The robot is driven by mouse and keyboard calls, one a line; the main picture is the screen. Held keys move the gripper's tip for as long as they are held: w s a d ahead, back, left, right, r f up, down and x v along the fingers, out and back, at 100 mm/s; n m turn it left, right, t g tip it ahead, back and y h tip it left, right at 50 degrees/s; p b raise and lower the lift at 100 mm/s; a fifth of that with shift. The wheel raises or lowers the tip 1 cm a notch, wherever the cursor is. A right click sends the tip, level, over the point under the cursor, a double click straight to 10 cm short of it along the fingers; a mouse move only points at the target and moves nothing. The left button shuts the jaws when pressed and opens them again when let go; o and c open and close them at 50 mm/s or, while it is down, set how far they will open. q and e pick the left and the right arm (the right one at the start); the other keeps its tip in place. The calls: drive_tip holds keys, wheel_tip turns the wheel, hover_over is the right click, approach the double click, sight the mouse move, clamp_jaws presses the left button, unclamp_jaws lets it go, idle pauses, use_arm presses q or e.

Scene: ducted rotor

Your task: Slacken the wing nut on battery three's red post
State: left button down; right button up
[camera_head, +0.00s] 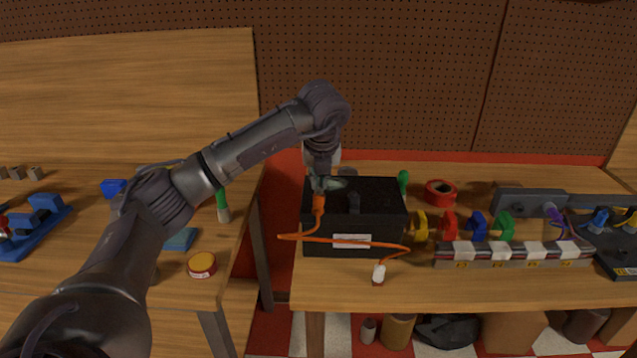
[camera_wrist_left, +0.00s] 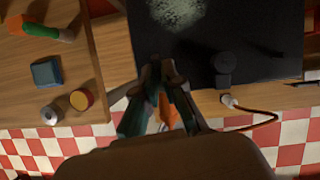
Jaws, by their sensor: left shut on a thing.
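A black battery (camera_head: 372,210) stands on the right-hand workbench, its white front label too small to read. It also shows in the wrist view (camera_wrist_left: 270,40). My left gripper (camera_head: 319,182) reaches down from above onto the battery's left front top corner. Its fingers (camera_wrist_left: 158,72) are closed together at the post there, and the wing nut between them is hidden. An orange cable end (camera_head: 318,203) sits just below the fingers; it shows between them in the wrist view (camera_wrist_left: 168,112). A dark post (camera_head: 354,202) stands farther right on the battery. My right gripper is out of view.
The orange cable (camera_head: 345,240) loops across the battery's front to a white-tipped end (camera_head: 378,274) on the bench. Several coloured clamps (camera_head: 449,225) and a red tape roll (camera_head: 440,192) lie to the right. A gap separates the left bench, with a yellow-and-red tin (camera_head: 201,265).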

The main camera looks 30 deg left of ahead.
use_arm(q)
drive_tip(key=shift+d+f+n, duration=0.1)
drive_tip(key=shift+f+n, duration=0.1)
drive_tip(key=shift+n, duration=0.4)
drive_tip(key=shift+g, duration=0.3)
drive_tip(key=c, duration=1.3)
unclamp_jaws()
drive_tip(key=shift+s, duration=0.1)
drive_tip(key=v, duration=1.2)
drive_tip(key=shift+d, duration=0.15)
